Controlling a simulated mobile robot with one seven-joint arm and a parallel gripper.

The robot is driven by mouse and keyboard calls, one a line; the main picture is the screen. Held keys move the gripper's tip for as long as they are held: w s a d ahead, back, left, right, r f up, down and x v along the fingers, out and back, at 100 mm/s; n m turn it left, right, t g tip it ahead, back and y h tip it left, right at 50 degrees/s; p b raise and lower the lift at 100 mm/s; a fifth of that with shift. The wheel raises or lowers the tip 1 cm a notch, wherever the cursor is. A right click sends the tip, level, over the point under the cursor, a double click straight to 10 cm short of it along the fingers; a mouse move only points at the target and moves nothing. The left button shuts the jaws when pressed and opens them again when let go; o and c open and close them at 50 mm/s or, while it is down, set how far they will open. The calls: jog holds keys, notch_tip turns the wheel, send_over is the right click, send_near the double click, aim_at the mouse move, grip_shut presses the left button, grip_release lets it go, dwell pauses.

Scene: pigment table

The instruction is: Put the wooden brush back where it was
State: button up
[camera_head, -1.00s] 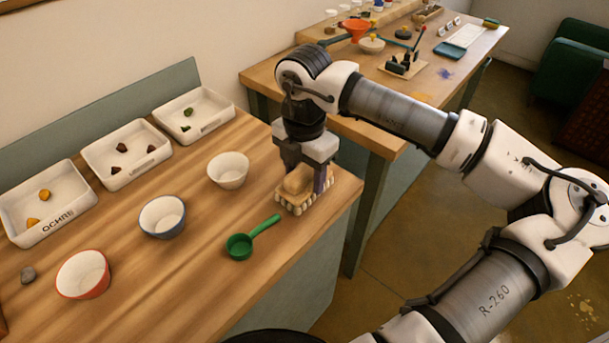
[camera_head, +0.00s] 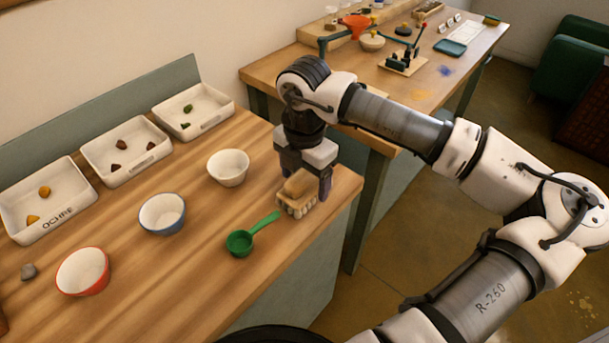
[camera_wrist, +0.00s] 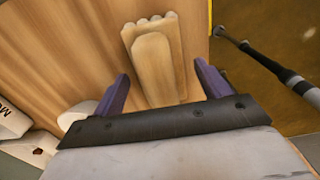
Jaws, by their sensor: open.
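The wooden brush (camera_head: 297,194) rests on the table near its right edge, with a light block top and pale bristle tufts along its side. My gripper (camera_head: 306,184) is open just over the brush, its fingers on either side. In the wrist view the brush (camera_wrist: 155,60) lies between and ahead of the two purple fingers (camera_wrist: 163,92), with a gap on both sides. Whether the bristles touch the wood everywhere is hidden.
A green scoop (camera_head: 242,242) lies just left of the brush. A white bowl (camera_head: 228,167), a blue-rimmed bowl (camera_head: 162,214) and a red-rimmed bowl (camera_head: 83,271) stand further left. White trays, one marked OCHRE (camera_head: 46,205), line the back. The table edge is close on the right.

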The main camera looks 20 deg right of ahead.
aim_at(304, 173)
jog(key=shift+r, duration=0.1)
jog(key=shift+r+p, duration=0.2)
jog(key=shift+p, duration=0.15)
notch_tip(304, 173, up, 12)
jog(key=b, duration=0.2)
jog(key=shift+b, duration=0.4)
jog(key=shift+f, duration=0.15)
